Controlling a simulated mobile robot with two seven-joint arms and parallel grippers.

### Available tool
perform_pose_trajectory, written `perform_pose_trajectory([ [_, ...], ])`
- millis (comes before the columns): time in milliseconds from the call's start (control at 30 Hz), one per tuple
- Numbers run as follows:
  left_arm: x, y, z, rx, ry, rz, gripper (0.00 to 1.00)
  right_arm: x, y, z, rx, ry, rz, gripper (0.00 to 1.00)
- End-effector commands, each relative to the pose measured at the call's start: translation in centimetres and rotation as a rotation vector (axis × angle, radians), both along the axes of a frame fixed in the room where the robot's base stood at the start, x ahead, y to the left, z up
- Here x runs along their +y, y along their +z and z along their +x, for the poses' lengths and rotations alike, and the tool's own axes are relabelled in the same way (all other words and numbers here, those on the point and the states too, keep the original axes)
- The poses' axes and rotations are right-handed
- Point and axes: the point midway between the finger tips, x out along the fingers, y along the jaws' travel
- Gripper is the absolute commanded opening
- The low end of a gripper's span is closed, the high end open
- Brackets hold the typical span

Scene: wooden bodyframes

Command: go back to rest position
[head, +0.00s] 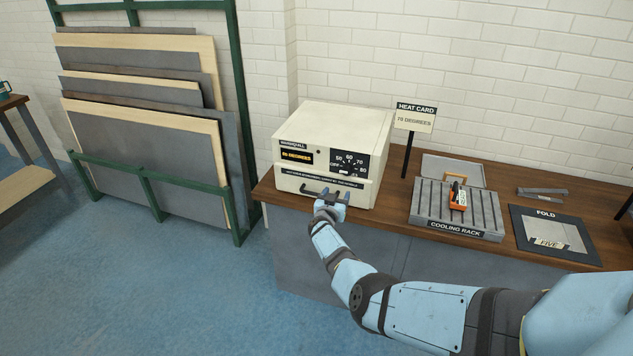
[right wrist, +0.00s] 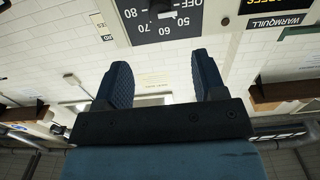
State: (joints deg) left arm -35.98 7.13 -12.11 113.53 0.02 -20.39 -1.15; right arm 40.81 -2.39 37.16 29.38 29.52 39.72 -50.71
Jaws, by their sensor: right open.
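My right gripper (head: 331,196) is at the front of the cream heater box, by the dark handle (head: 310,190) low on its face. My right arm reaches in from the lower right. In the right wrist view my right gripper (right wrist: 162,78) has its two dark fingers apart with nothing visible between them. Whether the fingers touch the handle cannot be told. The heater box (head: 340,130) stands on the bench with its front closed. Its dial panel also shows upside down in the wrist view (right wrist: 160,18). My left gripper is not in view.
The wooden bench (head: 385,215) also holds a cooling rack (head: 428,205) with an orange item (head: 457,197), a heat card (head: 415,118), a fold mat (head: 530,222) and a grey metal piece (head: 541,193). A sheet rack (head: 150,120) stands left. The blue floor is clear in front.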

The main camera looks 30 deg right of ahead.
Motion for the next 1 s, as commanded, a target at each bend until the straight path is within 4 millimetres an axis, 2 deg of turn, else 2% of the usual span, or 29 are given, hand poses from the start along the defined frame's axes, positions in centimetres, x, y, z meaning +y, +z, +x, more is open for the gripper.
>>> perform_pose_trajectory([
  [267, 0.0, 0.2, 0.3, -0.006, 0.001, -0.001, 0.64, -0.4, -0.4, -0.6, 0.002, 0.014, -0.012, 0.64],
  [367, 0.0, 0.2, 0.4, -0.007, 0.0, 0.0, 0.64, -1.4, -1.6, -2.5, 0.012, 0.062, -0.047, 0.64],
  [433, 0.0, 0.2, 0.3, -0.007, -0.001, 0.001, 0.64, -1.9, -2.7, -4.4, 0.027, 0.123, -0.08, 0.64],
  [567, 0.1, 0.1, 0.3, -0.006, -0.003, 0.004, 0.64, -1.2, -4.6, -8.7, 0.072, 0.282, -0.133, 0.64],
  [667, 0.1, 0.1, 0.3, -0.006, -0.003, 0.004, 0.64, 1.0, -5.9, -12.2, 0.124, 0.414, -0.148, 0.64],
  [767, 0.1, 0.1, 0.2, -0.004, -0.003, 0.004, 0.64, 4.1, -7.0, -16.1, 0.185, 0.544, -0.144, 0.64],
  [867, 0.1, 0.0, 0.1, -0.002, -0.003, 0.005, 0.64, 8.3, -8.1, -20.6, 0.255, 0.67, -0.119, 0.64],
  [1000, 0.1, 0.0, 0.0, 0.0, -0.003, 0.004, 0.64, 15.0, -9.0, -28.0, 0.359, 0.831, -0.052, 0.64],
])
